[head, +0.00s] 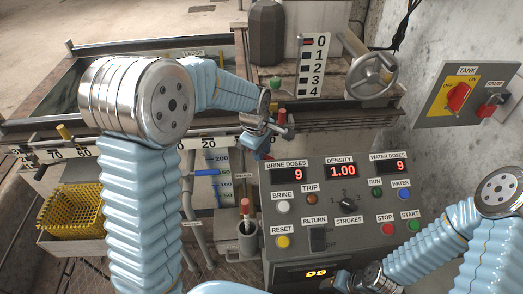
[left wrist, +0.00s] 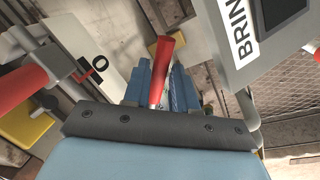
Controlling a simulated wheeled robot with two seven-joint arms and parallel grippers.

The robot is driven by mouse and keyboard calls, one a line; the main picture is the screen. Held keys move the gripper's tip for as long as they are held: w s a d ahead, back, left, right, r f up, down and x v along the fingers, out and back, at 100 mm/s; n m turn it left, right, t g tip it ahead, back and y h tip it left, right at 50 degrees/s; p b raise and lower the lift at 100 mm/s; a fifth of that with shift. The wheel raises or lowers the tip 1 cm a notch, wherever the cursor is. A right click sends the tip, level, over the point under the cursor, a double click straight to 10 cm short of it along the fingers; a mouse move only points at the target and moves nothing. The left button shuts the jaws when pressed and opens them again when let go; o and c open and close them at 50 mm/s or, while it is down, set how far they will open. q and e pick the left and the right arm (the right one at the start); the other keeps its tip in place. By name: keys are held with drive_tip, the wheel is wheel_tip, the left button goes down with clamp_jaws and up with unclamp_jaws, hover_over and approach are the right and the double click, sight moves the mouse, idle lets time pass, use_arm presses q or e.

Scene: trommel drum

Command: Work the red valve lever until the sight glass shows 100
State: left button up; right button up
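In the left wrist view a red lever (left wrist: 160,72) stands in line with the blue fingers of my left gripper (left wrist: 172,88); I cannot tell whether they clamp it. In the head view my left gripper (head: 259,143) hangs above the panel's left corner. A short red handle (head: 282,117) is just right of it, seemingly close.
The grey control panel (head: 270,218) shows 9, 1.00 and 9. A yellow basket (head: 72,212) is at left. A handwheel (head: 371,76) and a tank switch box (head: 440,107) are at right.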

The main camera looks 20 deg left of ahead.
use_arm(q)
clamp_jaws()
drive_tip(key=shift+s, duration=0.1)
drive_tip(key=s+a+m+g+h, duration=0.1)
drive_tip(key=s+a+m, duration=0.3)
drive_tip(key=m, duration=0.6)
drive_tip(key=shift+s+a+b, duration=0.25)
drive_tip(key=shift+a+b, duration=0.05)
drive_tip(key=shift+b, duration=0.05)
drive_tip(key=shift+a, duration=0.1)
idle(0.5)
drive_tip(key=shift+o, duration=1.9)
unclamp_jaws()
